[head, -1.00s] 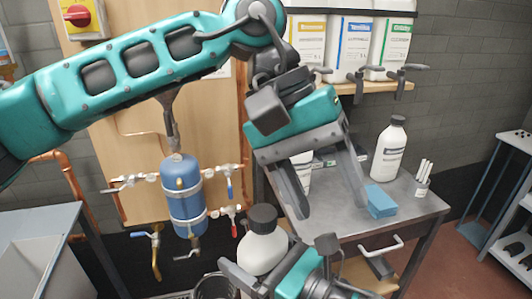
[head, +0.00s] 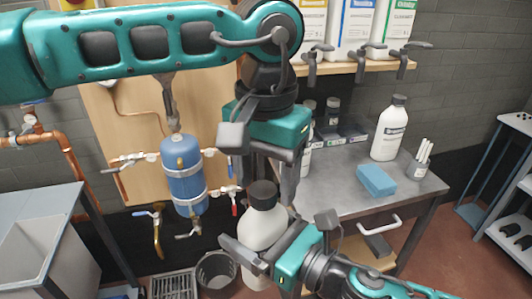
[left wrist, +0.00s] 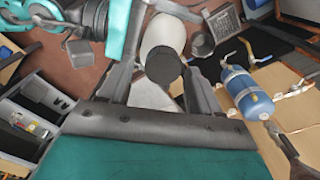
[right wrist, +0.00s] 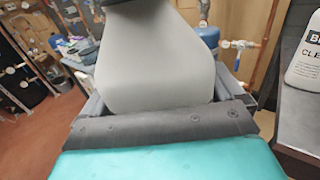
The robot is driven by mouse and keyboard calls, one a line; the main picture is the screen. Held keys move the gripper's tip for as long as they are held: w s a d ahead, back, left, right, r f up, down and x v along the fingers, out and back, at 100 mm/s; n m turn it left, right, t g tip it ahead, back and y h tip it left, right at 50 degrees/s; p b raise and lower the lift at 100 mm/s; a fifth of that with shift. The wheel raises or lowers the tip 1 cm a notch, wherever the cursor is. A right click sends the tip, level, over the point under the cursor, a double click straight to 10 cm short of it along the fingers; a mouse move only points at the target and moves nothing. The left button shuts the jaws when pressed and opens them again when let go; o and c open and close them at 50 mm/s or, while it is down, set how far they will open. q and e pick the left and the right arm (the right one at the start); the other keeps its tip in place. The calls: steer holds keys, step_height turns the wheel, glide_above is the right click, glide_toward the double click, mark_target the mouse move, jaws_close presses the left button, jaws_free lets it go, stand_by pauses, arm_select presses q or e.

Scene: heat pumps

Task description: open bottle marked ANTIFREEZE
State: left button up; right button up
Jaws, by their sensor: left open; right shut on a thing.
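A pale grey-white bottle (head: 261,228) with a black cap (head: 262,194) stands upright in the grip of my right gripper (head: 264,252). Its wide body also fills the middle of the right wrist view (right wrist: 155,55). No label text shows on the visible side, so I cannot read ANTIFREEZE. My left gripper (head: 270,178) is open and points down just above the bottle, its fingers on either side of the cap. In the left wrist view the cap (left wrist: 163,66) lies between the two open fingers; contact cannot be told.
A grey table (head: 345,165) at right bears a white labelled bottle (head: 390,130), a blue sponge block (head: 376,180) and a cup of white sticks (head: 419,165). A blue tank (head: 184,180) with valves hangs at left. A dark bucket (head: 216,272) stands below.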

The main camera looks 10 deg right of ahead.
arm_select(q)
steer(key=shift+f, duration=0.4)
steer(key=shift+c, duration=0.3)
